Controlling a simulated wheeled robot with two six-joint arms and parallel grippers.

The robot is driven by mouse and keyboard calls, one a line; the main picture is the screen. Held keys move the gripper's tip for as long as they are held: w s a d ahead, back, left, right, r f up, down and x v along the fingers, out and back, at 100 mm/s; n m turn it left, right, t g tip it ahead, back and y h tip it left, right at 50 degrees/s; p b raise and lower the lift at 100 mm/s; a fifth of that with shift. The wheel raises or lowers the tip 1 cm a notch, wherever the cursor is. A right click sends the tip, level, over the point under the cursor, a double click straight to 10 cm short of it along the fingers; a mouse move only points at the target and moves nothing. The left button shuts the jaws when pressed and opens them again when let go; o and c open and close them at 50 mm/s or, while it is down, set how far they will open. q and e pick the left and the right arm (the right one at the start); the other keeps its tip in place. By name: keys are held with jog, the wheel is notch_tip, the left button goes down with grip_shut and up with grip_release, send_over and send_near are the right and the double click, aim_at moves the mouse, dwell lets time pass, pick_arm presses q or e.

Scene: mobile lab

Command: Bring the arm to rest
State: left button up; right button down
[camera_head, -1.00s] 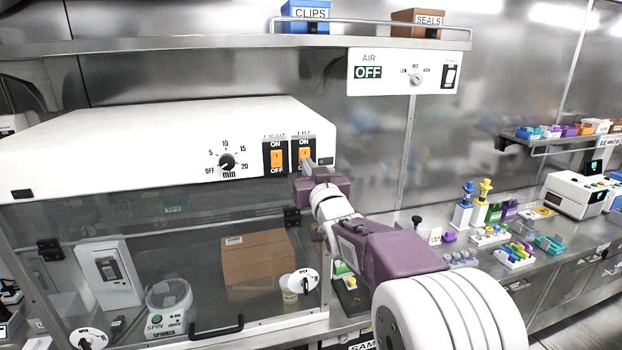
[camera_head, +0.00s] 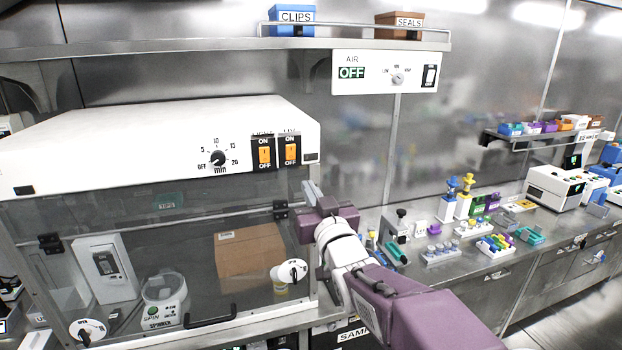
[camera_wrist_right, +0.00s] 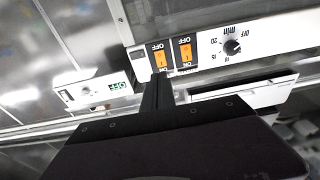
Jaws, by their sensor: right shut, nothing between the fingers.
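My right gripper (camera_head: 312,194) is shut and empty. In the head view it stands in front of the cabinet's right edge, below two orange rocker switches (camera_head: 265,152) on the white cabinet hood (camera_head: 130,150). In the right wrist view the shut fingers (camera_wrist_right: 157,95) point toward the same orange switches (camera_wrist_right: 161,58), with a gap that I cannot judge. My right arm (camera_head: 385,290) comes in from the lower right. My left gripper is not in view.
The clear cabinet front (camera_head: 190,240) has a dark handle (camera_head: 210,316). Behind it are a cardboard box (camera_head: 250,258) and a spinner (camera_head: 163,300). A shelf (camera_head: 200,43) runs above. The bench at right holds racks (camera_head: 442,254) and a white machine (camera_head: 553,188).

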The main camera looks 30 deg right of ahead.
jog(key=w+a+f+n+g+y, duration=0.15)
jog(key=a+f+g, duration=0.3)
jog(key=f, duration=0.65)
jog(key=a+f+n+g+y, duration=0.1)
jog(key=a+f+g+y, duration=0.2)
jog(key=a+f, duration=0.5)
jog(key=s+f+g, duration=1)
jog(key=s+f, duration=0.6)
jog(key=s, duration=0.3)
jog(key=shift+f, duration=0.15)
